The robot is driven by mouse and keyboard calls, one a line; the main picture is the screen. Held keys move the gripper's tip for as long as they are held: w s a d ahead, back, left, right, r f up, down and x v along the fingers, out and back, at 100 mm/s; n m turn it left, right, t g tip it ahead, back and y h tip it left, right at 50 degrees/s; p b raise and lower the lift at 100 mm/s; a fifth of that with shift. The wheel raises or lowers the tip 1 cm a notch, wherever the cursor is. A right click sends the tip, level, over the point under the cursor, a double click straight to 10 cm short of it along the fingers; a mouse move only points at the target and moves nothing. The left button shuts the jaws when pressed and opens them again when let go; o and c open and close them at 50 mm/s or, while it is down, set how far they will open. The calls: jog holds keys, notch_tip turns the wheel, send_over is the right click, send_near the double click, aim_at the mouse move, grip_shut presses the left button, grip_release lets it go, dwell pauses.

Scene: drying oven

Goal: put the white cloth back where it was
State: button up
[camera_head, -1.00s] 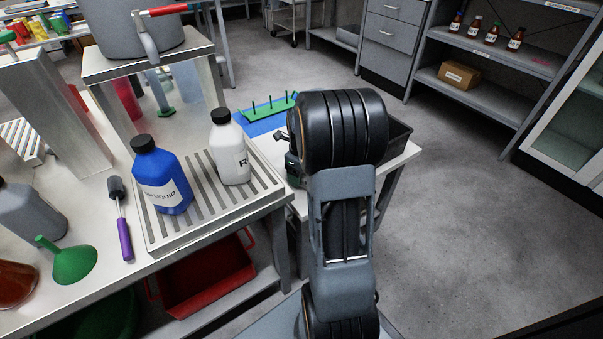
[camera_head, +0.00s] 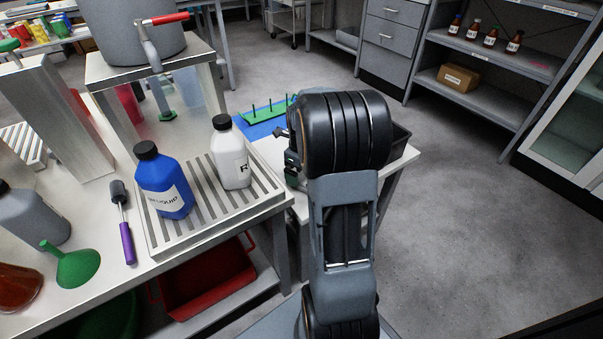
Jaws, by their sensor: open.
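No white cloth shows in the head view. My black and grey arm stands upright right of the middle, and my gripper is hidden behind it or out of the picture. A small dark and green part (camera_head: 290,165) sticks out at the arm's left side; I cannot tell what it belongs to.
A blue bottle (camera_head: 163,182) and a white bottle (camera_head: 230,155) stand on a slatted tray (camera_head: 150,238). A purple-handled brush (camera_head: 126,225) and green funnel (camera_head: 75,266) are to the left. A red bin (camera_head: 210,283) sits below. Floor on the right is clear.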

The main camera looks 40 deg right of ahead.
aim_at(301, 175)
notch_tip(301, 175, up, 9)
jog(key=p, duration=0.3)
jog(key=shift+s+d, duration=0.1)
dwell(0.5)
